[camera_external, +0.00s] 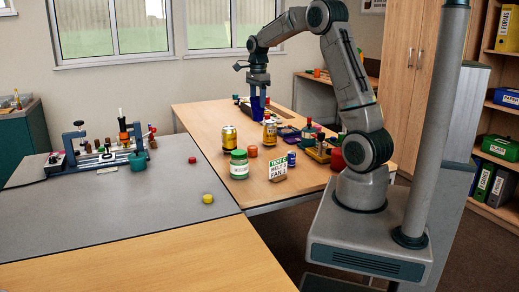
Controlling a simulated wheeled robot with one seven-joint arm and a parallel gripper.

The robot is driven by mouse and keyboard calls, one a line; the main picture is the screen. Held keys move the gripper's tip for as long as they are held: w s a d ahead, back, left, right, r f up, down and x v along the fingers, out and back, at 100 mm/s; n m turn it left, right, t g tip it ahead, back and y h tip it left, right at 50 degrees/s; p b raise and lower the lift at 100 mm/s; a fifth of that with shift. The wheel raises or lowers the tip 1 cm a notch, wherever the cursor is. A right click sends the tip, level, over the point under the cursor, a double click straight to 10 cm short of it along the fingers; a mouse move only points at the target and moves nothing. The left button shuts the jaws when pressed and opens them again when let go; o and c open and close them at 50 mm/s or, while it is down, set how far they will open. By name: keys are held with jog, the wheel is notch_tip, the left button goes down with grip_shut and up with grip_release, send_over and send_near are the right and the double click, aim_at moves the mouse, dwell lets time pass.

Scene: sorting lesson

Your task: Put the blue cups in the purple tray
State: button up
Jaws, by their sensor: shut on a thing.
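My gripper (258,88) is at the far part of the wooden table. It is shut on a blue cup (257,109), which hangs upright below the fingers. I cannot tell whether the cup's bottom touches the table. A dark, purplish flat tray (287,132) lies to the right of the cup, partly hidden behind cans and a bottle. Its exact colour and contents are too small to tell. A small blue can-like thing (292,158) stands nearer the camera; I cannot make out whether it is a cup.
Yellow cans (229,137), a green-lidded jar (239,165), an orange cup (252,151) and a small sign (278,169) stand on the near part of the table. A green bottle (309,133) and a yellow tray (318,154) crowd the right side. The table's left strip is clear.

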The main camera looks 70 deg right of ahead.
jog(key=s+d+m, duration=0.5)
jog(key=s+d, duration=0.6)
jog(key=d, duration=0.3)
jog(key=s+d+m, duration=0.5)
jog(key=s+d, duration=0.6)
jog(key=d, duration=0.3)
jog(key=shift+w+a+f+p, duration=0.15)
jog(key=shift+w+f+p, duration=0.25)
jog(key=shift+w+f, duration=1.95)
jog(key=shift+w+a+f+p, duration=0.15)
jog(key=shift+w+f+p, duration=0.2)
jog(key=shift+w+f, duration=1.95)
jog(key=shift+w+a+f+p, duration=0.3)
jog(key=shift+w+f, duration=0.9)
jog(key=shift+f, duration=2.25)
jog(key=shift+d+f, duration=0.1)
jog(key=shift+d, duration=0.05)
jog(key=shift+f, duration=0.15)
jog(key=o, duration=1.2)
jog(key=shift+c, duration=0.2)
